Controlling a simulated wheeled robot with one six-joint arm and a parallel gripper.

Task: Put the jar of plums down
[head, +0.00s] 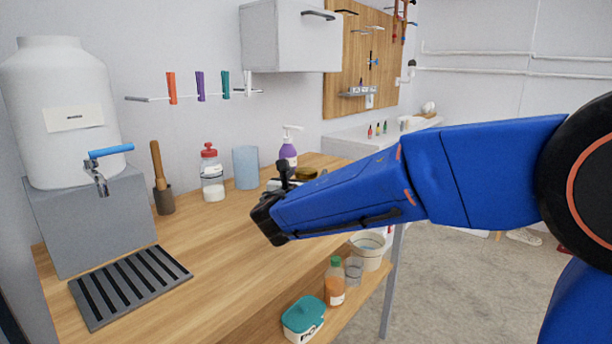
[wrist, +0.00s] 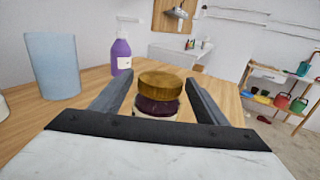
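The jar of plums (wrist: 158,106) has a gold lid and dark purple contents. It stands upright in the wrist view, between the two fingers of my gripper (wrist: 159,92). A narrow gap shows on each side of the jar, so the fingers look open around it. My gripper's palm hides the jar's lower part and its base. In the head view the gold lid (head: 306,173) shows just past my gripper (head: 284,184), over the wooden worktop (head: 232,237); my arm covers the rest of the jar.
A purple pump bottle (head: 288,152) and a blue cup (head: 245,168) stand behind the jar. The worktop left of my gripper is clear up to the slotted grey tray (head: 132,286).

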